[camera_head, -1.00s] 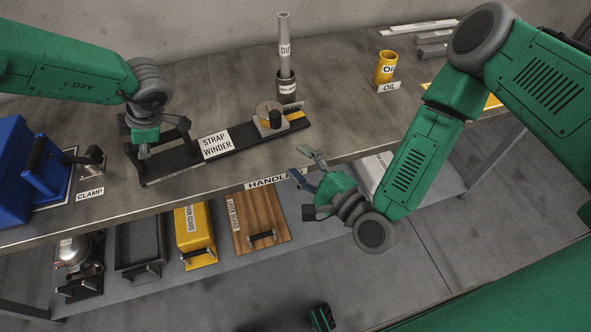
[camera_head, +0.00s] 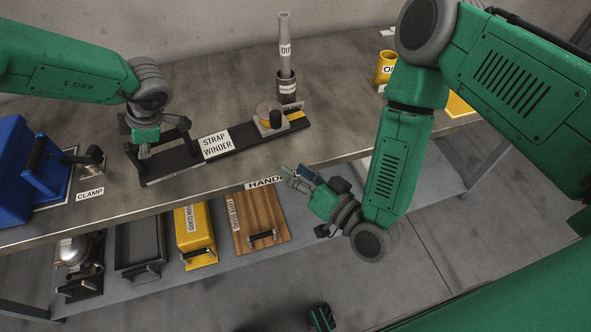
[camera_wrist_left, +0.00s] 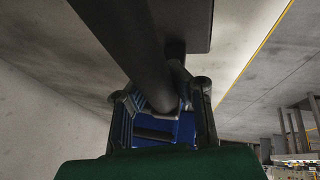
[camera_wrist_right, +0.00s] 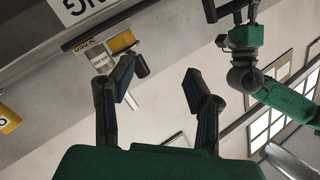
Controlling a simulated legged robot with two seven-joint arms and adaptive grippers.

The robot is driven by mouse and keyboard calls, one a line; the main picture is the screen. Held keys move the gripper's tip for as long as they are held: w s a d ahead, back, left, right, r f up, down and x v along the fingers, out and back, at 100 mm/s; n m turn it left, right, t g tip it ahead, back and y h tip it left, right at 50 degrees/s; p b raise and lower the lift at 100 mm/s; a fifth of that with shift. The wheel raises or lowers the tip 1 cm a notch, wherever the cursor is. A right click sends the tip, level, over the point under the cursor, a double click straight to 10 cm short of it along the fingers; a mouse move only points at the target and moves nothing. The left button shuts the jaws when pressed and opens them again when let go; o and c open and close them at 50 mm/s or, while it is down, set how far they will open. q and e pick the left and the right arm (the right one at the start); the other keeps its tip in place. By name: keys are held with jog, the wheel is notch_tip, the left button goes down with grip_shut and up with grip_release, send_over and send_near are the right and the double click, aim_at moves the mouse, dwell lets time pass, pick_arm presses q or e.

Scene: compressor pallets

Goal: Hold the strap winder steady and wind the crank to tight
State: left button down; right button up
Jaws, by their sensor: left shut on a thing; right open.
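The strap winder is a long black base (camera_head: 240,144) with a white label, lying on the bench. At its left end is a raised black handle bar. My left gripper (camera_head: 142,150) is shut on this bar; the left wrist view shows the dark bar between its fingers (camera_wrist_left: 160,108). At the right end is a round tan drum with a dark crank knob (camera_head: 275,118) and a yellow strip. My right gripper (camera_head: 290,178) is open and empty, in front of the bench's front edge, below and apart from the crank. Its two spread fingers show in the right wrist view (camera_wrist_right: 158,90).
A dipstick tube (camera_head: 285,60) stands in a dark holder just behind the crank. A yellow oil cup (camera_head: 385,68) is at the back right. A blue clamp box (camera_head: 22,165) stands left. The lower shelf holds a yellow case (camera_head: 194,230) and a wooden board (camera_head: 258,212).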

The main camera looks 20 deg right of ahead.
jog(key=shift+n, duration=0.5)
jog(key=shift+c, duration=0.3)
